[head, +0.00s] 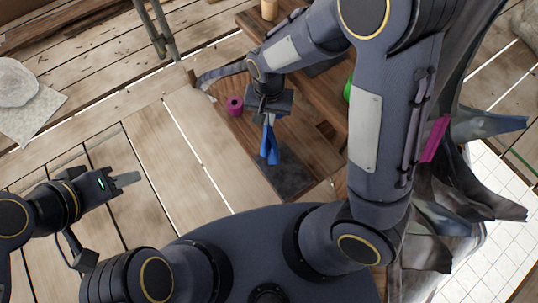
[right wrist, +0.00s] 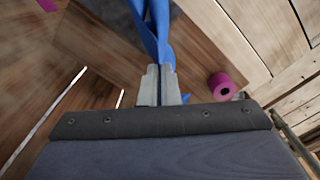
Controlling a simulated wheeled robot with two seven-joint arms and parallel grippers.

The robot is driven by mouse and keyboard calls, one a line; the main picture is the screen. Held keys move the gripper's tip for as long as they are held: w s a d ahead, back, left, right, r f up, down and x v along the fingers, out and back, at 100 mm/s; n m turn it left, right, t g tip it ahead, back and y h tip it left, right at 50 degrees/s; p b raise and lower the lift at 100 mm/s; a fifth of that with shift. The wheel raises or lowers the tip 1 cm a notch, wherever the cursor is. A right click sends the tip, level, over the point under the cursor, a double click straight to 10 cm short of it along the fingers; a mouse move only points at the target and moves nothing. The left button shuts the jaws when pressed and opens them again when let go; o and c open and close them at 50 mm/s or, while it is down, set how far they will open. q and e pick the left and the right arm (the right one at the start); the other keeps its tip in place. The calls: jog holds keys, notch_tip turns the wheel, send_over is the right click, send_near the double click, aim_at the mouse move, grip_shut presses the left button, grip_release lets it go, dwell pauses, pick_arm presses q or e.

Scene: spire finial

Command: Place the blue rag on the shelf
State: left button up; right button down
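The blue rag (head: 269,144) hangs from my right gripper (head: 268,116) in the head view. In the right wrist view the rag (right wrist: 154,38) runs out from between the fingers of my right gripper (right wrist: 160,72), which are closed together on it. The rag hangs over a brown wooden surface (head: 240,125), which may be the shelf; I cannot tell whether it touches it. My left gripper (head: 127,180) is at the left over the plank floor, away from the rag.
A magenta roll (head: 234,106) stands on the wooden surface beside my right gripper, also in the right wrist view (right wrist: 222,86). A dark grey mat (head: 290,175) lies nearby. A green item (head: 347,91) is partly hidden by my right arm. Grey draped cloth (head: 455,215) is at right.

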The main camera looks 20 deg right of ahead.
jog(key=shift+f, duration=0.2)
dwell(0.3)
jog(key=s+a+r, duration=0.2)
jog(key=s+r, duration=0.2)
jog(key=s, duration=0.3)
jog(key=s+a+r, duration=0.2)
jog(key=s+r, duration=0.2)
jog(key=s, duration=0.2)
jog(key=w+d+f+b, duration=0.4)
jog(key=w+f, duration=0.9)
jog(key=shift+f, duration=0.15)
jog(key=c, duration=0.9)
grip_release()
jog(key=shift+c, duration=0.2)
